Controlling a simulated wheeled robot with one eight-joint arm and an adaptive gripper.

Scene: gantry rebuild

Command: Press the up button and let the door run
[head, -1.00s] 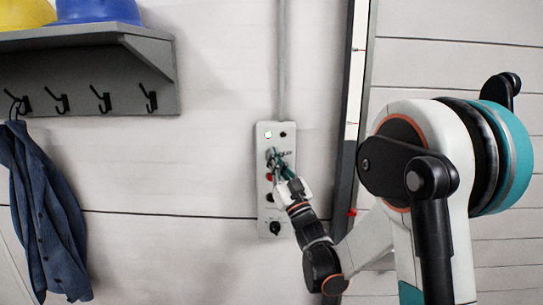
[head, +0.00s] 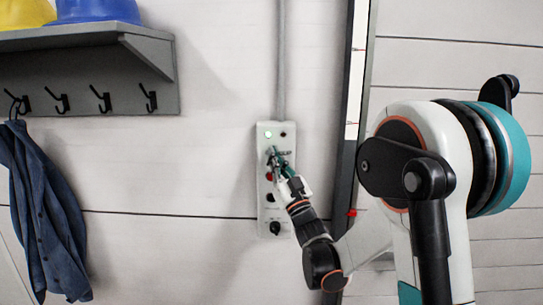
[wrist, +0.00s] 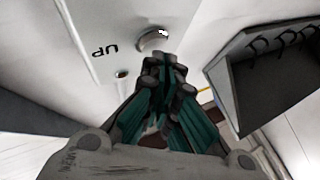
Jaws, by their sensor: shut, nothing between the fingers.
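The grey control box (head: 264,215) is fixed to the wall, with a lit lamp (head: 268,134) at its top left. In the wrist view the round metal up button (wrist: 153,38) stands beside the printed letters UP, upside down. My gripper (head: 276,152) is shut and empty, its dark tips at the upper part of the box. In the wrist view my gripper (wrist: 160,62) has its tips just below the button; I cannot tell if they touch it. The pale panelled door (head: 450,60) is on the right, partly behind my arm.
A grey shelf (head: 100,60) with hooks, helmets and a hanging blue jacket (head: 45,215) is on the left. A conduit (head: 281,60) runs up from the box. The dark door frame (head: 345,180) stands just right of it. Bare wall lies left of the box.

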